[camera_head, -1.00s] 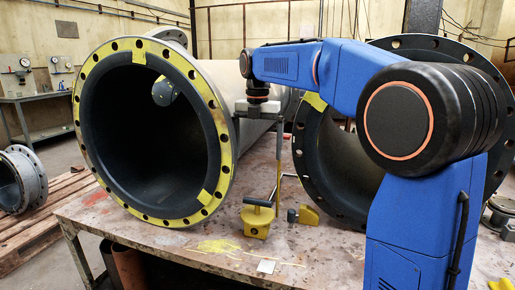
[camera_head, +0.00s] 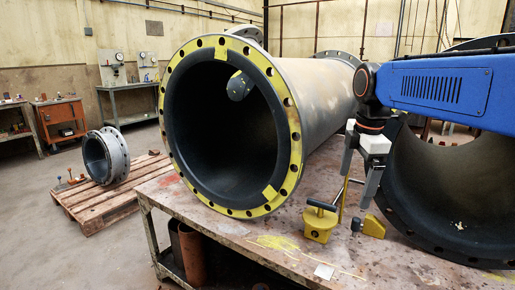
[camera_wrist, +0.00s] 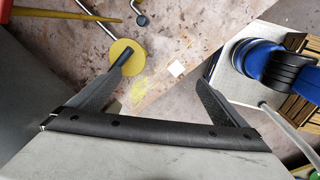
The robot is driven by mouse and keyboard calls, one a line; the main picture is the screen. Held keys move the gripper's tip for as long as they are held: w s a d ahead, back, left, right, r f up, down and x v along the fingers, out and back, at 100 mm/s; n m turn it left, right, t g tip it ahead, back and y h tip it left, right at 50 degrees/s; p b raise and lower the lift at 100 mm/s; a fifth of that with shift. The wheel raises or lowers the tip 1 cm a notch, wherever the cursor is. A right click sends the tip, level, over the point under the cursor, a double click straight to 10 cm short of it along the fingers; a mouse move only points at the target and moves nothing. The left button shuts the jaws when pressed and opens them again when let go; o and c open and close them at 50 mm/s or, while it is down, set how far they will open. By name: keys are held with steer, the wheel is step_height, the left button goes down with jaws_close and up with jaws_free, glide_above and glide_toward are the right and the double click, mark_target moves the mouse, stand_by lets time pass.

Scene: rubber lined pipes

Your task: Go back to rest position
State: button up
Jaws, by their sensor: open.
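My gripper (camera_head: 354,190) hangs with its fingers pointing down over the worktable (camera_head: 140,196), between the two large pipes. Its two fingers stand apart in the wrist view (camera_wrist: 170,58), with nothing between them. My blue arm reaches in from the right edge of the head view. The large pipe with a yellow flange (camera_head: 174,150) lies on the table to the left of my gripper. A second dark flanged pipe (camera_head: 462,200) is to the right, partly hidden by my arm.
A yellow tool with a black handle (camera_head: 319,224) and a small yellow block (camera_head: 373,228) sit on the table below my gripper. A smaller flanged pipe (camera_head: 118,152) lies on a wooden pallet (camera_head: 100,199) at left. Open floor lies at lower left.

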steer(key=s+d+f+m+t, duration=0.3)
steer(key=s+f+m, duration=1.4)
steer(key=s, duration=0.4)
steer(key=shift+s+d+m, duration=0.2)
steer(key=shift+m, duration=0.6)
